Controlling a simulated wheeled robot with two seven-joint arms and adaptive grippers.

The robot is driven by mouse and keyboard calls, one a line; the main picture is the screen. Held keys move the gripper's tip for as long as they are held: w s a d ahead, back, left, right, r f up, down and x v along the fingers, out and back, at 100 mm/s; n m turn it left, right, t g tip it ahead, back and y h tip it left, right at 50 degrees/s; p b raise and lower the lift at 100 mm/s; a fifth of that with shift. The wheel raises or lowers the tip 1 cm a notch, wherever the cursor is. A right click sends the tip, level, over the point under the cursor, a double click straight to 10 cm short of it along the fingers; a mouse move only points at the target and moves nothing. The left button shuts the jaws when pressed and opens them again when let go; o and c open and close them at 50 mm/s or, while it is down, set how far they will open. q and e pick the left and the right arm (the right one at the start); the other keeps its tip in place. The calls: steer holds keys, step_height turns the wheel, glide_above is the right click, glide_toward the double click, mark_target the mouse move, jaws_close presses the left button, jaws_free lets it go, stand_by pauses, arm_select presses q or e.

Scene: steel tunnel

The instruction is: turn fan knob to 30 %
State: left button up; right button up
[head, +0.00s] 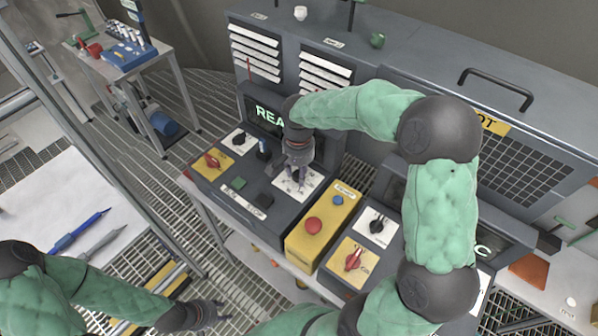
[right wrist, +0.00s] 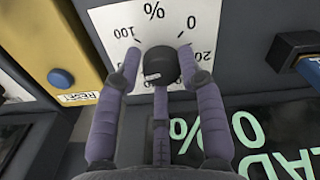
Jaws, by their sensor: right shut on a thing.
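A dark knob (right wrist: 163,62) sits on a white dial plate (right wrist: 205,22) marked in percent, with 0, 20 and 100 readable in the right wrist view. A small white mark shows on the knob; its exact setting is unclear. My right gripper (head: 297,182) is shut on this knob, its purple-grey fingers on both sides of it. In the head view the gripper covers most of the knob, and the white plate (head: 312,189) shows around the fingers. My left gripper (head: 212,314) is low in the head view, away from the console; its finger opening is unclear.
A yellow panel with a red button (head: 313,226) and a blue button (head: 338,200) is beside the dial. Red knobs (head: 212,160) (head: 353,261) and a black knob (head: 377,224) are on nearby panels. A screen (head: 268,112) with green letters stands behind.

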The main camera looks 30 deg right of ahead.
mark_target(297, 176)
steer(key=shift+s+a+f, duration=0.25)
steer(key=shift+s+f, duration=0.05)
steer(key=shift+f, duration=0.05)
steer(key=o, duration=1.1)
steer(key=shift+w+a+r, duration=0.1)
steer(key=shift+r, duration=0.1)
steer(key=shift+w+r, duration=0.1)
steer(key=shift+d+r, duration=0.2)
steer(key=shift+r, duration=0.05)
step_height(297, 176, up, 11)
steer(key=shift+a+r, duration=0.15)
